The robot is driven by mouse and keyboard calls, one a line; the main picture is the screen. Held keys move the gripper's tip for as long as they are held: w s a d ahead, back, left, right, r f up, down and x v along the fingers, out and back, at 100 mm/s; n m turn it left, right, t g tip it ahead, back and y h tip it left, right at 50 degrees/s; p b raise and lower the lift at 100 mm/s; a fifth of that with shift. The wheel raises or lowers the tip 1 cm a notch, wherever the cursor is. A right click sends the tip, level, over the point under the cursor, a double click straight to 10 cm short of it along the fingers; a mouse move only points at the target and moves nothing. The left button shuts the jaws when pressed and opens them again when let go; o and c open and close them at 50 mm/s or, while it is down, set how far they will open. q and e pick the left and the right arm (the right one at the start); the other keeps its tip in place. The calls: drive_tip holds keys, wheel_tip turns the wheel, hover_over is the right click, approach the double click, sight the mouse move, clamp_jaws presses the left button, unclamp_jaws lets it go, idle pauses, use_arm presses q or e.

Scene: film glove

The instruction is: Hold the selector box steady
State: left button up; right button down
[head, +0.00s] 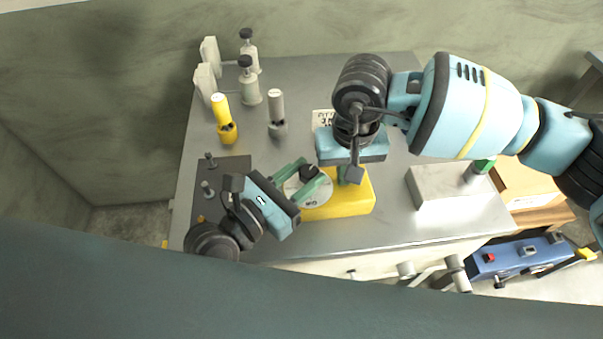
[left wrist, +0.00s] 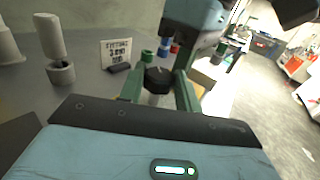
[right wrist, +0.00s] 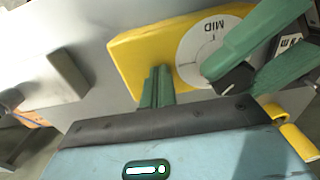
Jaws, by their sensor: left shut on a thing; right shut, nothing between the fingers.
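The yellow selector box (head: 352,197) lies on the grey table, with a round white dial plate marked MID (right wrist: 203,38) and a black knob (left wrist: 158,79). My left gripper (head: 309,177) has its green fingers shut on the black knob, one on each side. It also shows in the left wrist view (left wrist: 160,92). My right gripper (head: 349,175) is shut and empty, its fingertips over the box beside the dial. In the right wrist view its closed fingers (right wrist: 158,85) overlap the box's edge; I cannot tell whether they touch it. My right arm partly hides the box in the head view.
A small lettered card (left wrist: 118,53) stands behind the box. A yellow cylinder in a yellow holder (head: 227,131), a grey cylinder in a holder (head: 277,128) and two black-topped bottles (head: 250,93) stand back left. A grey block (head: 440,183) lies to the right. The far table middle is clear.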

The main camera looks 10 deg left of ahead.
use_arm(q)
drive_tip(key=shift+d, duration=0.1)
idle(0.5)
drive_tip(key=o, duration=0.8)
drive_tip(key=shift+o, duration=0.8)
drive_tip(key=shift+f, duration=0.1)
drive_tip(key=shift+s, duration=0.1)
drive_tip(key=v, duration=1.2)
drive_tip(key=shift+s, duration=0.1)
